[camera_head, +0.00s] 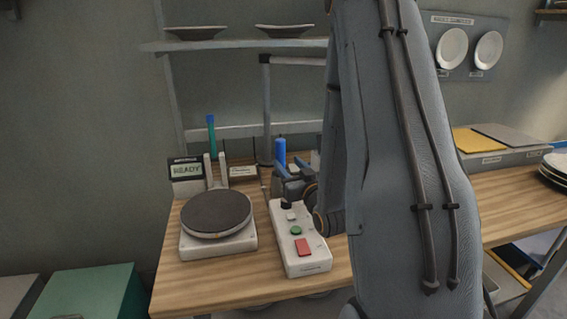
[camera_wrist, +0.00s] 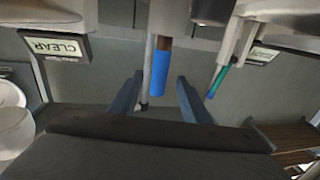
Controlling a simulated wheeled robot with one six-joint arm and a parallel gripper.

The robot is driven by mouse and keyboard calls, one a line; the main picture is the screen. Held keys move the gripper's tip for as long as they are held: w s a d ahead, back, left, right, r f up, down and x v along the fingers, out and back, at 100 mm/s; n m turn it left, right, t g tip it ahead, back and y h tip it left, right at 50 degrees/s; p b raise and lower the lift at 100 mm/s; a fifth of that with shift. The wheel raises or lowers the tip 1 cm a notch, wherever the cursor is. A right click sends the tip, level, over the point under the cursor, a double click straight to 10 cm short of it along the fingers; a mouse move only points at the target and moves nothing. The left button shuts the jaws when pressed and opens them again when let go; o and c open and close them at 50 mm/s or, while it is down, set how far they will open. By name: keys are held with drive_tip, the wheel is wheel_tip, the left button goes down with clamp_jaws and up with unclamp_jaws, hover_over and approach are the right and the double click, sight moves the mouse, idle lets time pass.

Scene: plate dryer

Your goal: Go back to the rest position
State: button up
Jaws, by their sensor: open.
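My gripper (camera_head: 290,172) is over the back of the wooden bench, behind the white control box (camera_head: 290,262). In the wrist view its two fingers (camera_wrist: 158,98) stand apart with nothing held between them. A blue cylinder (camera_head: 280,150) is close behind the gripper in the head view. In the wrist view the blue cylinder (camera_wrist: 160,72) appears in the gap between the fingers, apart from both. My arm covers much of the bench's right part in the head view.
A round dark plate (camera_head: 216,212) sits on a white base at the left, by a READY display (camera_head: 187,170). A green-and-blue stick (camera_head: 211,135) stands behind. The control box has a red and a green button. A shelf (camera_head: 235,44) with plates hangs above. Stacked plates (camera_head: 556,165) are far right.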

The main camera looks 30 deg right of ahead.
drive_tip(key=shift+s, duration=0.5)
